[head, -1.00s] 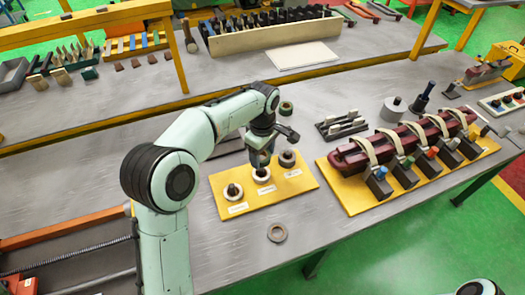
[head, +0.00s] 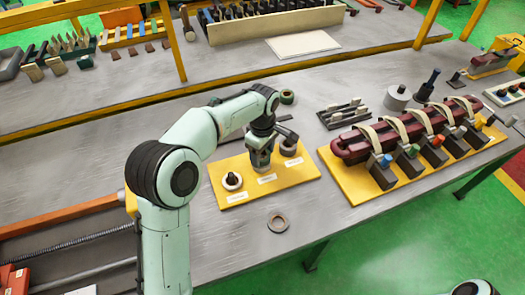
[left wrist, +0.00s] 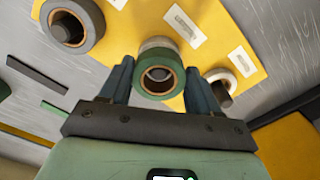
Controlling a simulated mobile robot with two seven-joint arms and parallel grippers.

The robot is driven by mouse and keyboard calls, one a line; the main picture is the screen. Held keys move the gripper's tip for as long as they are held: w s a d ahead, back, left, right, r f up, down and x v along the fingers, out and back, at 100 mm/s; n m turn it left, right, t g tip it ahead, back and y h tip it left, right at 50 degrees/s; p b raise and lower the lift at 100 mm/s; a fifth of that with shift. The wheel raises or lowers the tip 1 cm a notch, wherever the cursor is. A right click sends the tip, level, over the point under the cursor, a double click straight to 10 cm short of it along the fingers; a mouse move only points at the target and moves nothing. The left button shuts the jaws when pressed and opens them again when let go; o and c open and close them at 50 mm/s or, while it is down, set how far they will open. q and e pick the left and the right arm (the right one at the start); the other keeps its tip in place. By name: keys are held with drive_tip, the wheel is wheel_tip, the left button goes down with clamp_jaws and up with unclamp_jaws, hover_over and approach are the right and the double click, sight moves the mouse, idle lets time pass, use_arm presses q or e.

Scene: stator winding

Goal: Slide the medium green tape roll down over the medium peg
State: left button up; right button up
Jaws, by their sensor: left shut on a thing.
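My left gripper (head: 261,166) is over the middle of the yellow peg board (head: 215,172), pointing down. In the left wrist view it is shut on a green tape roll (left wrist: 160,93) with a tan core, one finger on each side. A white ring (left wrist: 157,43) shows just behind the roll, at the middle peg position. A grey shape shows inside the roll's hole; I cannot tell how far the roll is down over the peg. The middle peg is mostly hidden. My right gripper is out of view.
The left peg (head: 232,177) has a white ring at its base. The right peg carries a grey-brown roll (head: 288,149). Another green roll (head: 287,97) lies behind the board and a loose roll (head: 278,223) in front. A maroon stator fixture (head: 355,147) stands right.

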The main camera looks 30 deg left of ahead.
use_arm(q)
drive_tip(key=o, duration=1.1)
drive_tip(key=shift+o, duration=0.2)
drive_tip(key=shift+r, duration=0.1)
wheel_tip(320, 180, up, 13)
drive_tip(key=p, duration=0.2)
drive_tip(key=shift+r+p, duration=0.15)
drive_tip(key=shift+p, duration=0.15)
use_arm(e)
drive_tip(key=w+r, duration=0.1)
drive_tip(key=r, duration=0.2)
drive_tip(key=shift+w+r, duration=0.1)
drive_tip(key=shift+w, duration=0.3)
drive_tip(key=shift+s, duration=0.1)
